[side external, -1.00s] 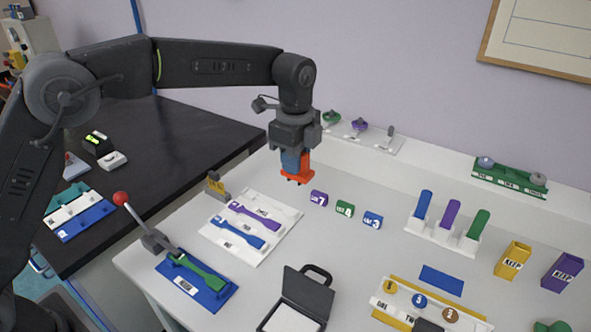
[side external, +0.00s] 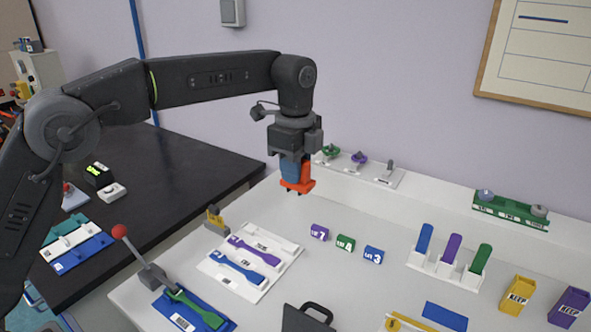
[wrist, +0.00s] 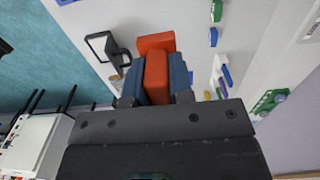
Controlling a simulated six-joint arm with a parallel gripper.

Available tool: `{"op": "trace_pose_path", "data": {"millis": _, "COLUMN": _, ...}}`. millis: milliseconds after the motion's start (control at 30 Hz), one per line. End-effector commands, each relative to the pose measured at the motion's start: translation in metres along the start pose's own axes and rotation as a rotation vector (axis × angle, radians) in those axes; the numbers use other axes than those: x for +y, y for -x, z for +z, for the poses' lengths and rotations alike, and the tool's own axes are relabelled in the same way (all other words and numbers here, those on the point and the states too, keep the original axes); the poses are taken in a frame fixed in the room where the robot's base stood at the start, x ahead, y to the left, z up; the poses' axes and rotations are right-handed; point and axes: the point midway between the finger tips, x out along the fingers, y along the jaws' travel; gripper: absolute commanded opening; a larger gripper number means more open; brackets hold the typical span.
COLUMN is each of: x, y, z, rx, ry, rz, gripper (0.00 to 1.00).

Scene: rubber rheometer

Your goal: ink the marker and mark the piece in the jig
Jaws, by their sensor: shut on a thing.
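In the wrist view the marker (wrist: 156,75) sits between blue finger pads. The jig is a blue base (side external: 180,318) at the front left, with a red-knobbed lever clamp (side external: 152,276) and a green dumbbell-shaped piece (side external: 196,308) in it. A black open case (side external: 305,318), probably the ink pad, is cut off at the bottom edge; the wrist view shows its black frame with a pale inside (wrist: 96,45).
A white tray (side external: 222,276) holds purple and blue pieces. Several small numbered blocks (side external: 345,242) lie right of it. A white rack (side external: 437,268) with coloured cylinders and yellow and purple bins (side external: 516,294) stand farther right. A yellow-grey fixture (side external: 215,219) stands behind the tray.

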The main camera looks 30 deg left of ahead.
Motion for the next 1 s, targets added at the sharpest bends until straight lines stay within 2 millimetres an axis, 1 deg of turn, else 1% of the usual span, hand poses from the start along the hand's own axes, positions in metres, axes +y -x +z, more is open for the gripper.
{"op": "trace_pose_path", "data": {"millis": 267, "x": 0.002, "y": -0.001, "z": -0.002, "rx": 0.0, "ry": -0.001, "rz": -0.001, "gripper": 0.06}}
{"op": "trace_pose_path", "data": {"millis": 367, "x": 0.01, "y": -0.009, "z": -0.013, "rx": 0.0, "ry": -0.004, "rz": 0.002, "gripper": 0.06}}
{"op": "trace_pose_path", "data": {"millis": 433, "x": 0.021, "y": -0.019, "z": -0.027, "rx": -0.001, "ry": -0.007, "rz": 0.003, "gripper": 0.06}}
{"op": "trace_pose_path", "data": {"millis": 467, "x": 0.027, "y": -0.024, "z": -0.034, "rx": -0.001, "ry": -0.007, "rz": 0.004, "gripper": 0.06}}
{"op": "trace_pose_path", "data": {"millis": 567, "x": 0.055, "y": -0.046, "z": -0.059, "rx": -0.002, "ry": -0.009, "rz": 0.005, "gripper": 0.06}}
{"op": "trace_pose_path", "data": {"millis": 600, "x": 0.069, "y": -0.055, "z": -0.069, "rx": -0.002, "ry": -0.01, "rz": 0.004, "gripper": 0.06}}
{"op": "trace_pose_path", "data": {"millis": 667, "x": 0.089, "y": -0.07, "z": -0.082, "rx": -0.002, "ry": -0.01, "rz": 0.004, "gripper": 0.06}}
{"op": "trace_pose_path", "data": {"millis": 733, "x": 0.115, "y": -0.086, "z": -0.095, "rx": -0.001, "ry": -0.009, "rz": 0.003, "gripper": 0.06}}
{"op": "trace_pose_path", "data": {"millis": 800, "x": 0.138, "y": -0.1, "z": -0.103, "rx": -0.001, "ry": -0.008, "rz": 0.002, "gripper": 0.06}}
{"op": "trace_pose_path", "data": {"millis": 900, "x": 0.165, "y": -0.115, "z": -0.111, "rx": 0.0, "ry": -0.005, "rz": 0.0, "gripper": 0.06}}
{"op": "trace_pose_path", "data": {"millis": 1000, "x": 0.187, "y": -0.127, "z": -0.115, "rx": 0.0, "ry": -0.004, "rz": 0.0, "gripper": 0.06}}
